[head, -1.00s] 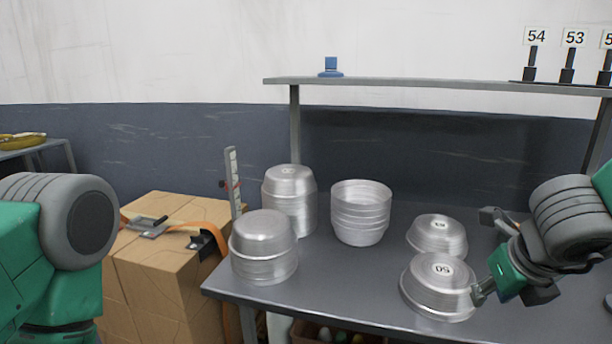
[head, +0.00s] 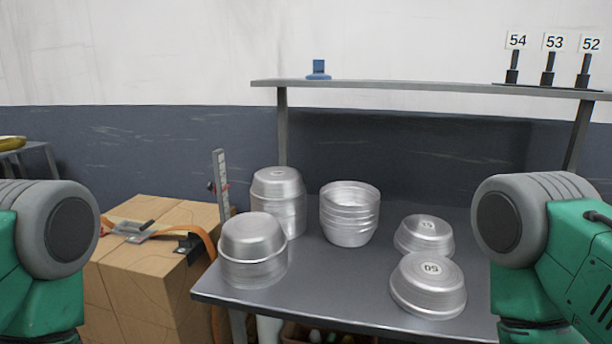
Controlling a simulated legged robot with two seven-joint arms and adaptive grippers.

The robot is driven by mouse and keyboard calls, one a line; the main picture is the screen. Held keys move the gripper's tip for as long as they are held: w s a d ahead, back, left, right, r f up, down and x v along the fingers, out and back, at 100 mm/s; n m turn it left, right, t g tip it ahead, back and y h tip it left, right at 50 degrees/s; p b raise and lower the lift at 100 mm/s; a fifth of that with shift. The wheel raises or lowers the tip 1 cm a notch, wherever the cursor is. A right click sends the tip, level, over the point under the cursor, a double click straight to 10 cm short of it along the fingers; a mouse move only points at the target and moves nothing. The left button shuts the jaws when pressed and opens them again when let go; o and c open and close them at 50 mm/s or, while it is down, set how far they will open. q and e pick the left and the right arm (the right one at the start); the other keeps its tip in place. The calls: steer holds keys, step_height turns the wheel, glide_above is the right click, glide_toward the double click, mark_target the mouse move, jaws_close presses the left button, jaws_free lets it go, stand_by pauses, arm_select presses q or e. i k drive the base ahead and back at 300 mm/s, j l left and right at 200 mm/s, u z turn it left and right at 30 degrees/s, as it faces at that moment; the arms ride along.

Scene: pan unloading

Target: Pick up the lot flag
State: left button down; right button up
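Three numbered lot flags stand on dark posts on the raised shelf at the upper right: flag 54 (head: 516,41), flag 53 (head: 553,42) and flag 52 (head: 591,44). Below on the table, an upside-down metal pan stack marked 50 (head: 428,288) sits at the front right. A second upside-down pan (head: 424,232) with a small label sits behind it. Neither of my grippers is in view; only links of my two arms show at the left and right edges, well below the flags.
The grey shelf (head: 400,86) spans the back of the dark table (head: 330,285), with a blue item (head: 319,70) on it. More metal pan stacks (head: 253,240) stand at the table's left and middle. Cardboard boxes (head: 150,280) with an orange strap stand left of the table.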

mark_target(553, 43)
steer(key=z, duration=1.3)
